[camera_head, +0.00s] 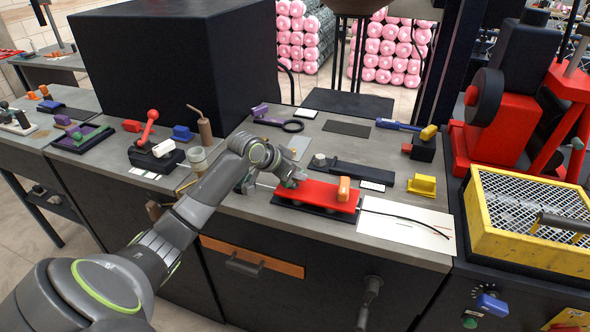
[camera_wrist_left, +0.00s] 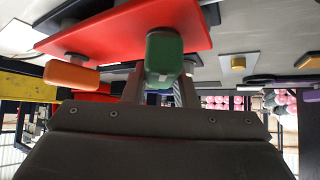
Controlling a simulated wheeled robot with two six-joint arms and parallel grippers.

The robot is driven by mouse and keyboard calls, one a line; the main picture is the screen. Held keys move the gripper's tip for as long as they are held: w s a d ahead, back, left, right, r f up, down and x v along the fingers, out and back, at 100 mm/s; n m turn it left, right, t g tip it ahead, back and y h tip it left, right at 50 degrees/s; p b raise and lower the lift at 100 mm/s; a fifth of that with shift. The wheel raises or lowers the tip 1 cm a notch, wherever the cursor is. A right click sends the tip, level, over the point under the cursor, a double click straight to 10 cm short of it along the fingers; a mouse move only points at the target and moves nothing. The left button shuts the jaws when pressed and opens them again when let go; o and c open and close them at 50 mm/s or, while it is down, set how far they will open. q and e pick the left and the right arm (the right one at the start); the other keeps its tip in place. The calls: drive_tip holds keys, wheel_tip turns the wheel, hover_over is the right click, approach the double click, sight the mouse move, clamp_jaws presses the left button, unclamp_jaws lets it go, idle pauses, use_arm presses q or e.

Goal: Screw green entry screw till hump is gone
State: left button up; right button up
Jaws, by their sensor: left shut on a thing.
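The red block (camera_head: 318,197) lies on a dark base on the bench. An orange knob (camera_head: 343,190) stands upright at its right end. My left gripper (camera_head: 293,182) is at the block's left end. In the left wrist view, the green entry screw (camera_wrist_left: 164,58) sits between the fingers of my left gripper (camera_wrist_left: 160,88), against the red block (camera_wrist_left: 120,30). The fingers are shut on it. The orange knob also shows there (camera_wrist_left: 71,74). In the head view the green screw is hidden behind the gripper. I cannot make out a hump. My right gripper is not in view.
A white sheet (camera_head: 400,238) with a dark wire lies right of the red block. A yellow block (camera_head: 422,184) and a black bar (camera_head: 350,168) lie behind. A yellow mesh tray (camera_head: 476,222) stands at the right. The bench's front edge runs close to the block.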

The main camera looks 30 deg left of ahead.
use_arm(q)
drive_tip(key=o, duration=1)
drive_tip(key=shift+s, duration=0.1)
drive_tip(key=shift+b+v, duration=1.05)
drive_tip(key=shift+v, duration=7.55)
drive_tip(key=shift+a, duration=0.1)
drive_tip(key=shift+f, duration=0.1)
